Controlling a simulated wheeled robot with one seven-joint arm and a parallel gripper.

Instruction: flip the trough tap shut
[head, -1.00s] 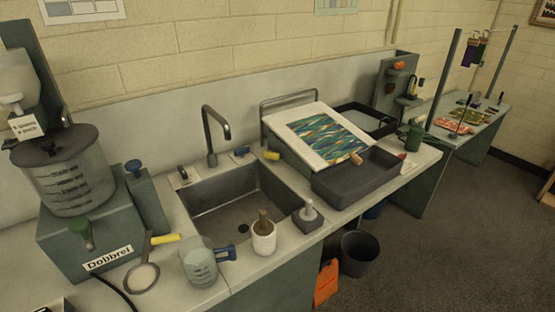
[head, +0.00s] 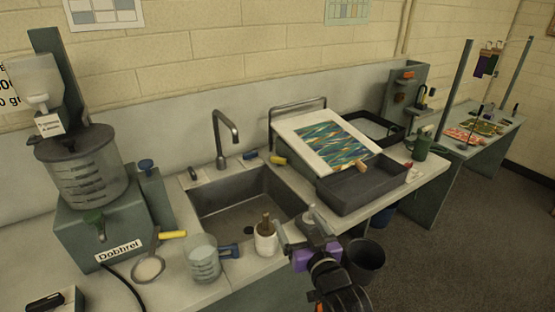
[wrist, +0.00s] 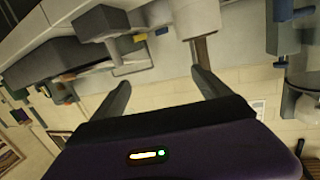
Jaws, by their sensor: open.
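No part is plainly marked as the trough tap. The grey curved faucet (head: 224,136) stands behind the sink (head: 240,203); a small lever (head: 193,174) is at its left. The dark grey trough (head: 352,186) lies right of the sink, in front of the tilted board; I see no clear tap on it.
Blue (head: 250,155) and yellow (head: 279,160) handled things lie behind the sink. A patterned sheet (head: 328,143) rests on the board. A bin (head: 365,258) stands on the floor.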

